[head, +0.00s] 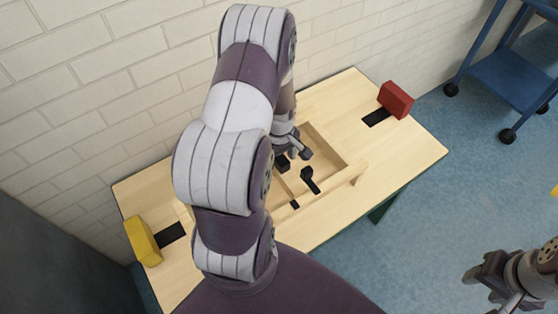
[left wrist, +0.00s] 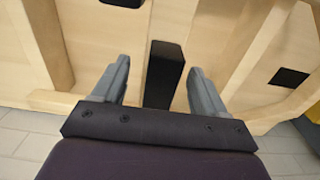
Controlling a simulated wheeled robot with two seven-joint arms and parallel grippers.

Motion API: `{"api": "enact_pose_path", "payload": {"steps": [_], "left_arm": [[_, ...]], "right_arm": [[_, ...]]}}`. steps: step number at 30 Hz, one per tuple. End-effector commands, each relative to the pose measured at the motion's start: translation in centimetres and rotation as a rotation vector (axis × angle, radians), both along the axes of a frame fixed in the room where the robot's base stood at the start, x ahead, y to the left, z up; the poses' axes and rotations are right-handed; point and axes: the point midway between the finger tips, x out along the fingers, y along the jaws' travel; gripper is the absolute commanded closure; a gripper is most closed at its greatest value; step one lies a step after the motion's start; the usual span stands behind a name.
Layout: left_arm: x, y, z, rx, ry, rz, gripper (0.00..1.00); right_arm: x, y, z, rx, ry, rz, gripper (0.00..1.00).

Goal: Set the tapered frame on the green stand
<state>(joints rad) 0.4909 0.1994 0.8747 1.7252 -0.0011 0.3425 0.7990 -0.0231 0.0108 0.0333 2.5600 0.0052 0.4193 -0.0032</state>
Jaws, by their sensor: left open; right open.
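A light wooden frame (head: 325,148) lies on the table, partly hidden behind my left arm; I cannot tell whether its outline is tapered. Wooden bars (left wrist: 232,50) also show in the left wrist view. My left gripper (head: 294,156) is open over the frame area. In the left wrist view, its fingers (left wrist: 160,70) stand apart on either side of a black block (left wrist: 165,70), with gaps at both sides. A black handle-like piece (head: 310,181) shows in the head view. My right gripper (head: 492,278) is open and empty over the floor. I cannot make out a green stand.
The wooden table (head: 413,150) has a red block (head: 395,99) at its far right and a yellow block (head: 142,240) at its left end, each beside a black patch. A brick wall runs behind. A blue cart (head: 515,75) stands right. The table's right end is mostly clear.

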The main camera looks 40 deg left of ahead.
Motion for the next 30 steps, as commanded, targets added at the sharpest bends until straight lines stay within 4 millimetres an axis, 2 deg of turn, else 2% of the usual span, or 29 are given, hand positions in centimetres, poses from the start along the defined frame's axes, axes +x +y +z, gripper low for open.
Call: {"api": "enact_pose_path", "payload": {"steps": [1,6,9,13,14,17,19,22,25,30], "left_arm": [[0.2,0.1,1.6,0.003,-0.005,0.0,0.28],[0.1,0.1,6.1,0.002,-0.004,0.0,0.28],[0.1,0.0,8.1,0.001,-0.002,0.0,0.28],[0.1,-0.3,9.6,0.001,-0.002,-0.022,0.28],[0.2,-0.9,10.1,0.003,-0.006,-0.067,0.28],[0.3,-5.7,12.5,0.019,-0.035,-0.426,0.28],[-0.6,-9.6,14.1,0.035,-0.061,-0.744,0.28],[-2.5,-13.5,15.4,0.057,-0.09,-1.106,0.28],[-3.7,-15.2,15.8,0.07,-0.104,-1.289,0.28],[-3.9,-15.3,15.8,0.072,-0.105,-1.315,0.28]], "right_arm": [[0.0,0.0,0.5,0.0,0.0,0.0,0.51],[0.0,0.0,1.0,0.0,0.0,0.0,0.51],[0.0,0.0,1.2,0.0,0.0,0.0,0.51],[0.0,0.0,1.3,0.0,0.0,0.0,0.51],[0.0,0.0,1.3,0.0,0.0,0.0,0.51],[0.0,0.0,1.3,0.0,0.0,0.0,0.51],[0.0,0.0,1.3,0.0,0.0,0.0,0.51],[0.0,0.0,1.3,0.0,0.0,0.0,0.51],[0.0,0.0,1.3,0.0,0.0,0.0,0.51],[0.0,0.0,1.3,0.0,0.0,0.0,0.51]]}}
